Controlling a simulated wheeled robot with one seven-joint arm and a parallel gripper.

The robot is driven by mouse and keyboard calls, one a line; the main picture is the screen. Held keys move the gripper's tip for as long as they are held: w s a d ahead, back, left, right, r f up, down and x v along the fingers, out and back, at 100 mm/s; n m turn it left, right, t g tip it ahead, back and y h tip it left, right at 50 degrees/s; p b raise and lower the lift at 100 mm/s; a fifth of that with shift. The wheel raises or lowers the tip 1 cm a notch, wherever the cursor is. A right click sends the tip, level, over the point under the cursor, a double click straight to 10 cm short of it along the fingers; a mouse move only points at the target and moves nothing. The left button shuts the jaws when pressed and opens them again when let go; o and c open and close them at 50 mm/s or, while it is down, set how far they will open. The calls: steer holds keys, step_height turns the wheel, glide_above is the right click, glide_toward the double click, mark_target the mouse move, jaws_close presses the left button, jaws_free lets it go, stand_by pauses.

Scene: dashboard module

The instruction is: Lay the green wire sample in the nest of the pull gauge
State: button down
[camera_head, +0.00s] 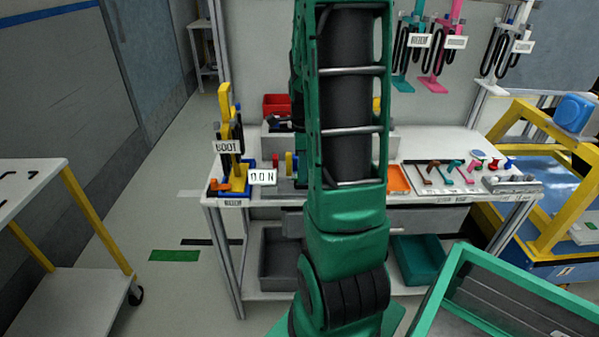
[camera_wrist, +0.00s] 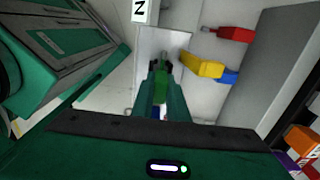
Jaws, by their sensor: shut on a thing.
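In the wrist view my gripper (camera_wrist: 161,68) points down over the bench. Its dark fingertips are shut on the green wire sample (camera_wrist: 161,84), which shows between the fingers. A pale grey plate (camera_wrist: 176,36) lies beyond the fingertips; I cannot tell whether the sample touches it. The white display of the pull gauge, marked with N, shows at the top of the wrist view (camera_wrist: 143,10). In the head view the display reads 0.0 N (camera_head: 262,177), at the bench's left front. The gauge's nest is not clearly seen. In the head view my arm hides the gripper.
Yellow (camera_wrist: 203,66), red (camera_wrist: 229,33) and blue (camera_wrist: 229,76) pieces lie close to the right of my fingers. A yellow press with a BOOT sign (camera_head: 237,175) stands at the bench's left end. Small parts and an orange tray (camera_head: 398,180) fill the right side.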

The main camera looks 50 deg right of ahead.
steer(key=shift+f, duration=0.4)
stand_by(0.3)
steer(key=shift+r, duration=0.4)
steer(key=shift+a, duration=0.15)
stand_by(0.6)
steer(key=shift+f, duration=0.4)
stand_by(1.1)
steer(key=shift+r, duration=0.2)
steer(key=shift+r, duration=0.2)
steer(key=shift+r, duration=0.15)
stand_by(0.3)
